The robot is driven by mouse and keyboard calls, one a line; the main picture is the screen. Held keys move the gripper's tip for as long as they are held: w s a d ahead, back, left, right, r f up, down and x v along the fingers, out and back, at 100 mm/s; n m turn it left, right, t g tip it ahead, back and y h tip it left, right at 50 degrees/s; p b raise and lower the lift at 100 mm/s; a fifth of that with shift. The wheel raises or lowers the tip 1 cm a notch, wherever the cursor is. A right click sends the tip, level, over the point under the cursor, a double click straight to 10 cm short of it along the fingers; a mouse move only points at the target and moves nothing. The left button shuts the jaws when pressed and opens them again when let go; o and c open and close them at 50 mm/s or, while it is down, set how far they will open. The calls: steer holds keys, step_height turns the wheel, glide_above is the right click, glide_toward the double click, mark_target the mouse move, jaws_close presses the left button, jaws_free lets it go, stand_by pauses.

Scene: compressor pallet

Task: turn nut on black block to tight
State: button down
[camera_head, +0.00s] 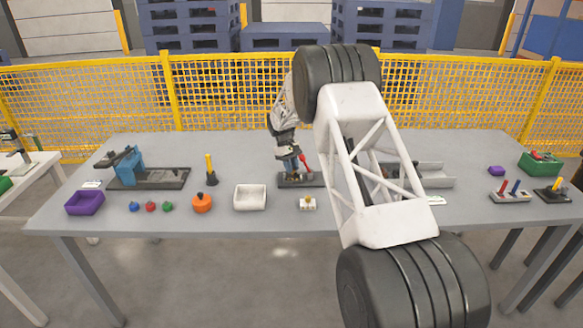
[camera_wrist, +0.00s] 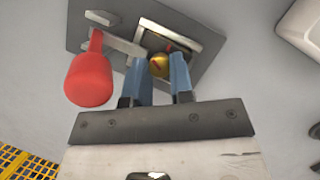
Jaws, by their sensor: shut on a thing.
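In the wrist view, a brass-coloured nut (camera_wrist: 159,66) with a red mark on top sits at a dark square block with a pale rim (camera_wrist: 205,42). My gripper (camera_wrist: 160,72) has its two blue fingers on either side of the nut and is shut on it. The fingers partly hide the near side of the block. In the head view, my gripper (camera_head: 291,172) points down at the dark base plate (camera_head: 312,182) in the middle of the table. The nut cannot be made out there.
A red handle (camera_wrist: 88,80) on a grey lever stands close left of my fingers in the wrist view. A white tray (camera_head: 250,197), an orange knobbed piece (camera_head: 203,203) and a small brass-topped white block (camera_head: 308,203) stand nearby. My arm hides part of the table's right half.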

steer(key=c, duration=1)
jaws_free()
steer(key=shift+r, duration=0.1)
steer(key=shift+v, duration=3.8)
